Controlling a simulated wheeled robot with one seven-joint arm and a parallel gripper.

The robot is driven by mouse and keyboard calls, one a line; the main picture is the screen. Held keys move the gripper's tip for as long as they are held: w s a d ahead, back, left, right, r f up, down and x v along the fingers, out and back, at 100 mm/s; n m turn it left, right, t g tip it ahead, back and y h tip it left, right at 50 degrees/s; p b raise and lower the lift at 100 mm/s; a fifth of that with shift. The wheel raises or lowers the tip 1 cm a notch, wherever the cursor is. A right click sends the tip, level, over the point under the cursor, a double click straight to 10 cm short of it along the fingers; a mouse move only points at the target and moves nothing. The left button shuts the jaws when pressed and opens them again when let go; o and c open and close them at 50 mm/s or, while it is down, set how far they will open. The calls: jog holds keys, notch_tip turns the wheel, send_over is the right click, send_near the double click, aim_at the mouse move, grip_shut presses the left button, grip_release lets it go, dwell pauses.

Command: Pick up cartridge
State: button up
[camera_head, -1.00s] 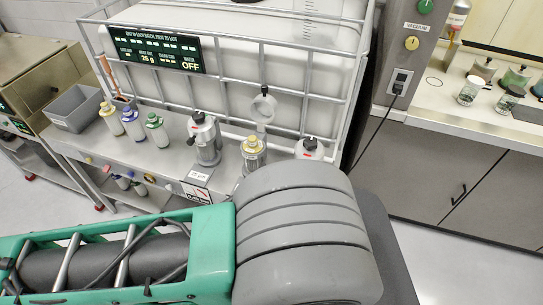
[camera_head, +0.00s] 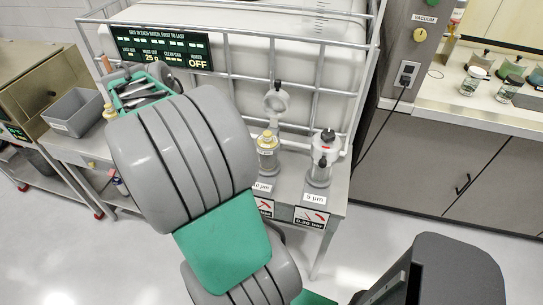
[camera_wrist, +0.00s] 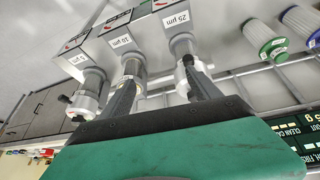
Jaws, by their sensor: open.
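In the wrist view a green-capped white cartridge (camera_wrist: 265,40) and a blue-capped white cartridge (camera_wrist: 298,24) stand at the upper right, apart from my gripper. My gripper (camera_wrist: 160,72) is open, its dark fingers spread, with nothing held between them. Housings labelled 25 µm (camera_wrist: 181,44), 10 µm (camera_wrist: 130,66) and 5 µm (camera_wrist: 92,88) lie beyond the fingers. In the head view a yellow-topped cartridge (camera_head: 109,112) shows at the edge of my arm, which hides the other loose cartridges. The 10 µm housing (camera_head: 267,157) has a yellow top; the 5 µm housing (camera_head: 322,160) stands right of it.
A grey bin (camera_head: 76,112) sits at the bench's left end. A white caged tank (camera_head: 290,60) stands behind the bench, with a display panel (camera_head: 163,48) on it. A counter with jars (camera_head: 472,82) is at right. The floor in front is clear.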

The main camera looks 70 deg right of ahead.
aim_at(266, 133)
jog(key=shift+o, duration=1.4)
jog(key=s+d+f+m+g, duration=0.1)
jog(key=s+d+m, duration=0.1)
jog(key=s+d, duration=0.1)
jog(key=s+d+f+m+g, duration=0.1)
jog(key=s+d+m, duration=0.2)
jog(key=d, duration=0.2)
jog(key=s+d+f+m+g, duration=0.1)
jog(key=s+d+m, duration=0.1)
jog(key=s+d, duration=0.2)
jog(key=shift+d+f+m+g, duration=0.1)
jog(key=shift+f+m+g, duration=0.2)
jog(key=shift+f, duration=0.1)
jog(key=p+x, duration=0.1)
jog(key=x, duration=0.6)
jog(key=shift+w+d, duration=0.15)
jog(key=shift+d, duration=0.05)
jog(key=shift+c, duration=0.5)
jog(key=shift+r, duration=0.1)
grip_shut()
